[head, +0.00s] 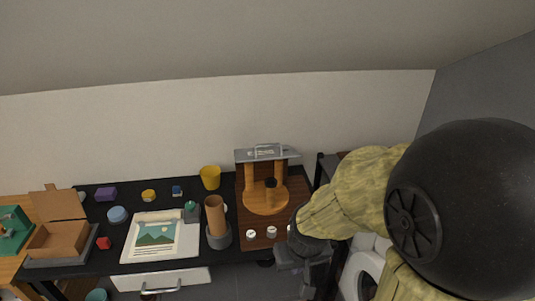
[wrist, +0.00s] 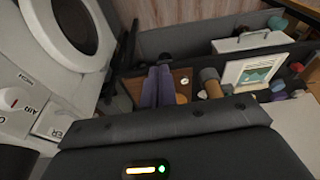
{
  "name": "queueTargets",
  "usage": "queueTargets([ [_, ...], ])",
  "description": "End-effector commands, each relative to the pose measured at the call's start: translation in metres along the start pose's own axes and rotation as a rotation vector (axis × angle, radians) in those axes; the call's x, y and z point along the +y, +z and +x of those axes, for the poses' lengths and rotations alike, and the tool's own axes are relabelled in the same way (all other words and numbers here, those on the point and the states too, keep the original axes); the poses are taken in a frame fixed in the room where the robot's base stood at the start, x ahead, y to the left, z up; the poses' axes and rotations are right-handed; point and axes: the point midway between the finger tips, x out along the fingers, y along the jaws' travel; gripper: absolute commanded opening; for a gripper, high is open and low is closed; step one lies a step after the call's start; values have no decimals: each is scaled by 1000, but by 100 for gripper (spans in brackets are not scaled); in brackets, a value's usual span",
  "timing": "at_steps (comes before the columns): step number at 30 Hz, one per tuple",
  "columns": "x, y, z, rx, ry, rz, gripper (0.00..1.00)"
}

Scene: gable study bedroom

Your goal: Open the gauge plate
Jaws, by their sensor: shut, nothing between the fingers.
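A grey plate with a metal handle (head: 258,154), likely the gauge plate, stands at the back of a brown wooden board (head: 246,220), above orange-brown posts. A round wooden disc with a dark knob (head: 270,184) is in front of it. Two white knobs sit at the board's front. My gripper (head: 300,258) is at the board's front right corner, apart from the plate. The wrist view shows its two purplish fingers (wrist: 158,72) together and empty, with part of the board (wrist: 182,78) behind them. I cannot make out the plate in the wrist view.
The black desk (head: 88,238) holds a picture on a white sheet (head: 130,254), a brown cylinder in a grey cup (head: 219,238), a yellow cup (head: 210,177) and an open cardboard box (head: 60,238). A white washing machine (head: 362,277) stands right of the desk.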

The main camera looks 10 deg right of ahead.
Motion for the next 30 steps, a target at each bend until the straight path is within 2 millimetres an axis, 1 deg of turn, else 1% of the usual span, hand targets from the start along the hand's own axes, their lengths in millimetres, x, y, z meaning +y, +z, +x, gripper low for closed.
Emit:
queueTargets([
  [5,0,-2,1,4,0,-9,0],
  [8,4,-13,5,21,4,-53,0],
  [10,9,-26,12,44,13,-114,0],
  [14,21,-65,31,112,61,-301,0],
  [18,42,-111,57,186,174,-568,0],
  [20,51,-130,67,209,238,-693,0],
  [24,73,-171,87,240,418,-1004,0],
  [26,81,-188,93,243,506,-1145,0],
  [30,94,-228,101,223,735,-1497,0],
])
